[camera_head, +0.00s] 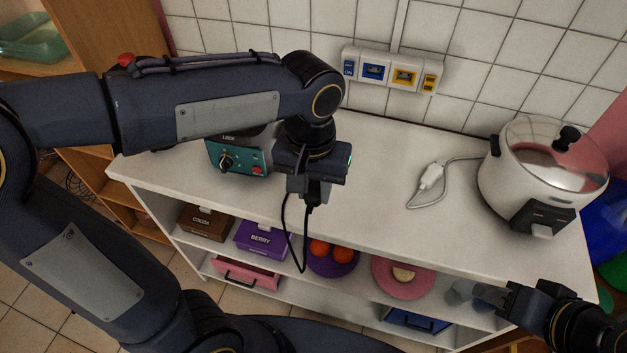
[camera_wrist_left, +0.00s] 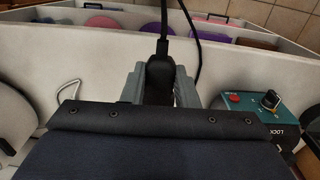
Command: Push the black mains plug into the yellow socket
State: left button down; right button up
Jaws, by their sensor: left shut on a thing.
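The yellow socket (camera_head: 404,77) is in the white strip on the tiled back wall, right of a blue socket (camera_head: 374,71). My left gripper (camera_head: 309,188) is over the white counter, in front of and below the strip, apart from it. It is shut on the black mains plug (camera_wrist_left: 161,80), which shows between the two grey fingers in the left wrist view. A black cord leaves the plug and hangs in a loop over the counter's front edge. The plug's pins are hidden. My right gripper (camera_head: 487,293) is at the lower right; its jaw gap is unclear.
A rice cooker (camera_head: 540,180) stands at the right, with its white plug (camera_head: 431,176) and cord lying on the counter (camera_head: 385,160). A teal appliance (camera_head: 238,157) with a knob is beside my left gripper. Boxes and plates fill the shelf below. The counter's middle is mostly clear.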

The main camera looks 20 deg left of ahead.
pick_arm(q)
jog(key=shift+r, duration=0.1)
jog(key=shift+r+p, duration=1)
jog(key=w+d+p, duration=0.3)
jog(key=w+p, duration=0.1)
jog(key=w, duration=0.5)
jog(key=w+d+p, duration=0.4)
jog(key=w, duration=0.6)
jog(key=w+d+p, duration=0.4)
jog(key=w+p, duration=0.1)
jog(key=w, duration=0.4)
jog(key=shift+w+d, duration=0.15)
jog(key=shift+w, duration=0.05)
dwell(0.6)
jog(key=shift+f, duration=0.1)
dwell(0.7)
